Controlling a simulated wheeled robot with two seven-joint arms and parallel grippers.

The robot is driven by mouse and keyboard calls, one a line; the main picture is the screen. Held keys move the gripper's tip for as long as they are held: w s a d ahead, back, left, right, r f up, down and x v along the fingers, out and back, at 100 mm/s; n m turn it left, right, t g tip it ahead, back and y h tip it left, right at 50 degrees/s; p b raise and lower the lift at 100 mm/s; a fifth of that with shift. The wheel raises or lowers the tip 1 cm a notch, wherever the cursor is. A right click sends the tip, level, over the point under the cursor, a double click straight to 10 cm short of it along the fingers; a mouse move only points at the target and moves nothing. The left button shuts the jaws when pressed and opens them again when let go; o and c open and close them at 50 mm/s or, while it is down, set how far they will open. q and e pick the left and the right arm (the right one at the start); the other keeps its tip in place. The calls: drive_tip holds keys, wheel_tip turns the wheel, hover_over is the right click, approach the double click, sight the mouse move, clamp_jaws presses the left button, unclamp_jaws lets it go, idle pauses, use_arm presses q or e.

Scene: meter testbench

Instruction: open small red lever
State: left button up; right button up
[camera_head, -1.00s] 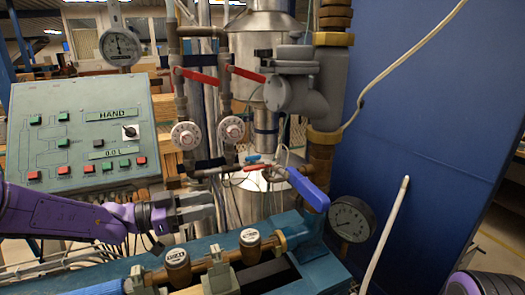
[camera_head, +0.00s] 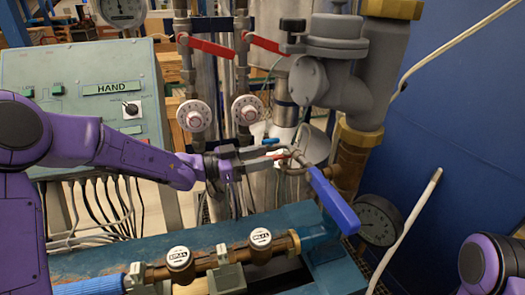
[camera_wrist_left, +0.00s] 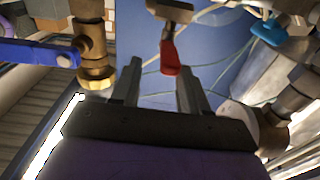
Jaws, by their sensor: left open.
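The small red lever (camera_wrist_left: 170,58) hangs from a metal valve body (camera_wrist_left: 172,12) in the left wrist view. Its free end lies between the fingertips of my left gripper (camera_wrist_left: 159,68), closer to the right finger. My left gripper is open, and I cannot tell whether a finger touches the lever. In the head view my left gripper (camera_head: 273,153) reaches in from the left at the pipe cluster, with a bit of the small red lever (camera_head: 272,156) showing by its fingers. The right gripper is out of view.
A large blue lever (camera_head: 333,201) is just right of the gripper, and a small blue lever (camera_head: 270,141) is close above it. Two larger red levers (camera_head: 209,47) and two white dials (camera_head: 193,115) are above. A pressure gauge (camera_head: 378,220) stands at lower right.

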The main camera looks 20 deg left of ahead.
sight(278, 158)
use_arm(q)
drive_tip(key=w+d, duration=0.1)
drive_tip(key=w+d+f, duration=0.1)
drive_tip(key=w, duration=0.1)
drive_tip(key=w+d, duration=0.1)
drive_tip(key=shift+w+d+f, duration=0.15)
drive_tip(key=shift+w+f, duration=0.15)
drive_tip(key=shift+f, duration=0.05)
drive_tip(key=shift+s+d+r, duration=0.5)
drive_tip(key=shift+s, duration=0.2)
drive_tip(key=c, duration=0.4)
drive_tip(key=shift+s+a, duration=0.1)
drive_tip(key=shift+s, duration=0.1)
clamp_jaws()
drive_tip(key=shift+w+a+f, duration=0.25)
drive_tip(key=shift+a, duration=0.15)
drive_tip(key=shift+s+d, duration=0.1)
drive_tip(key=shift+d, duration=0.1)
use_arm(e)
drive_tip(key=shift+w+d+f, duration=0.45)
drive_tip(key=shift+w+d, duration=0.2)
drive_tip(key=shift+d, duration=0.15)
